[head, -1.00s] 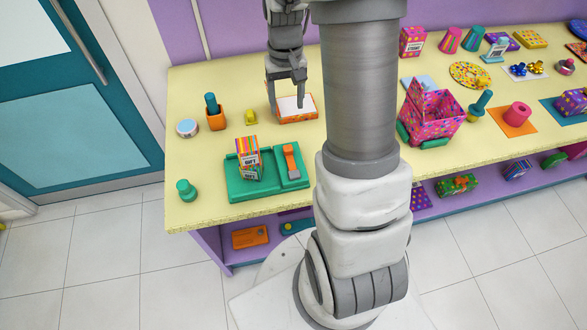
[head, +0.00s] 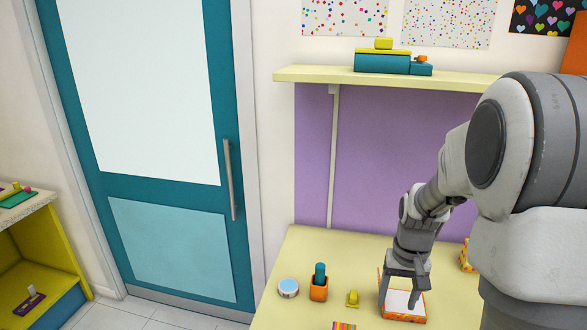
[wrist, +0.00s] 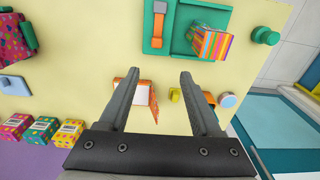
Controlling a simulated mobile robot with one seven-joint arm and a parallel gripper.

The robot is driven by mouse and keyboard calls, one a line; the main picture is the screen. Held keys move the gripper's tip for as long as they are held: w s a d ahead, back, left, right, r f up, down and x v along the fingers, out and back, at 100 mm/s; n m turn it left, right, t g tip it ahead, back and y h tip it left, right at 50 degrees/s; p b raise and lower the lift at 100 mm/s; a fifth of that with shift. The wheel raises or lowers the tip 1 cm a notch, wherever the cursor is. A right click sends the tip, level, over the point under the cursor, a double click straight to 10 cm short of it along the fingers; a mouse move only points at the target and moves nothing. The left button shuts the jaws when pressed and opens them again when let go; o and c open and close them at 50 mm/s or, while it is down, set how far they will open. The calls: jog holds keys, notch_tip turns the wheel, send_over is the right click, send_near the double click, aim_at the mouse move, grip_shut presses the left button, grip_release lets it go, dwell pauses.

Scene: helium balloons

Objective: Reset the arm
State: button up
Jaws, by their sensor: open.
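My gripper (head: 400,293) hangs fingers-down over the yellow tabletop, by the orange tray-like box with a white inside (head: 403,318). In the wrist view my gripper (wrist: 160,73) is open, its two fingers well apart with nothing between the tips. The orange box (wrist: 122,88) shows there partly behind the left finger. My arm (head: 430,205) reaches down from the right of the head view. Whether the fingers touch the box cannot be told.
A teal-handled orange cup (head: 319,285), a round tin (head: 288,287) and a small yellow item (head: 352,298) stand left of the box. A wall shelf (head: 440,80) hangs above. The wrist view shows a green tray (wrist: 189,30) holding a striped box (wrist: 211,43).

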jog(key=s+a+r+n+t+b, duration=0.1)
jog(key=s+a+r+t, duration=0.1)
jog(key=s+a+r, duration=0.3)
jog(key=s+a+r+n+t+b, duration=0.2)
jog(key=s+a+r, duration=0.4)
jog(key=s, duration=0.5)
notch_tip(320, 180, up, 3)
jog(key=shift+s+f+t, duration=0.2)
jog(key=shift+s+t, duration=0.05)
jog(key=shift+t, duration=0.45)
